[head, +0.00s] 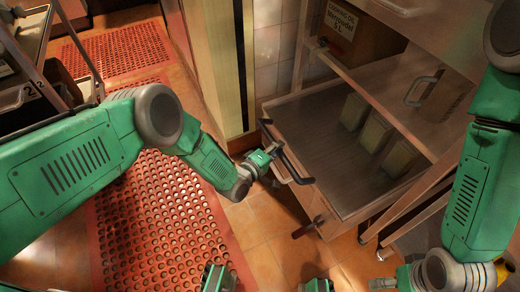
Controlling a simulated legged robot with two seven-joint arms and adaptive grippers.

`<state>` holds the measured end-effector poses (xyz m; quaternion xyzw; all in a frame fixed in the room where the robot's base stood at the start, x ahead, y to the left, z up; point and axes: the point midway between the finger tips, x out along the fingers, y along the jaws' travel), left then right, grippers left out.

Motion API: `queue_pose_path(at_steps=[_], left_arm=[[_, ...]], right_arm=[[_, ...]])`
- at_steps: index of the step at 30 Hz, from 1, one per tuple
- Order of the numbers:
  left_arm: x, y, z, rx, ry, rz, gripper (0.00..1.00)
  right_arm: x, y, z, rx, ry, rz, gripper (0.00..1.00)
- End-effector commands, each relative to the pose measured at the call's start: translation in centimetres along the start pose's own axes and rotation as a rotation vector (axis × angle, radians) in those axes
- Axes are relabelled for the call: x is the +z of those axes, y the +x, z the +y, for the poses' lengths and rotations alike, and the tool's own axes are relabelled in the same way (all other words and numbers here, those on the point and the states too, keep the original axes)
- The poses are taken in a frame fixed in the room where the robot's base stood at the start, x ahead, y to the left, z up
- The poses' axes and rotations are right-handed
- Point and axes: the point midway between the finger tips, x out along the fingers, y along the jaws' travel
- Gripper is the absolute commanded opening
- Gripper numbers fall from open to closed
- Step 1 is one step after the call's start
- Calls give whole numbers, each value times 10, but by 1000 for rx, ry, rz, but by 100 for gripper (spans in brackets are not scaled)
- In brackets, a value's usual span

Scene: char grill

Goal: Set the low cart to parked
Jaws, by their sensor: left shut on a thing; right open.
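The low cart, as I take it, is the low steel-topped unit (310,120) right of centre, partly under a counter shelf. A dark bar handle (291,168) sits at its near left corner. My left gripper (272,153) is shut on this handle; its fingers are small and partly hidden in the view. A dark knob or lever (303,229) sticks out from the cart's front face below the handle. My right gripper (383,284) is open at the bottom right, pointing left, in front of the cart and apart from it. The cart's wheels are not clearly visible.
Several pale blocks (375,134) stand on the cart's top. A cardboard box (358,35) sits on the shelf behind. A wall pillar (228,70) stands close to the cart's left. A rack (30,90) is at the left. Red perforated mats (160,215) cover the floor left of the cart.

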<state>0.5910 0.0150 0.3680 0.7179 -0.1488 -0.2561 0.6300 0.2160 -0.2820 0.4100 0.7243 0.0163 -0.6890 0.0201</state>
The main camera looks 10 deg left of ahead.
Motion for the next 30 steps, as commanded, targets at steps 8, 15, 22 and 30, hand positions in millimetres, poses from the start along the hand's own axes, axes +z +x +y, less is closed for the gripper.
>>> queue_pose_path(at_steps=[8, 15, 22, 30], left_arm=[[24, 46, 8, -3, -3, -4, 0], [35, 73, 13, -4, -2, -4, 0], [42, 92, 17, -5, -2, -2, 0], [48, 104, 18, -6, -2, -4, 0]], right_arm=[[0, 1, 0, 0, 0, -1, 78], [0, 1, 0, 0, 0, -1, 78], [0, 1, 0, 0, 0, -1, 78], [0, 1, 0, 0, 0, -1, 78]])
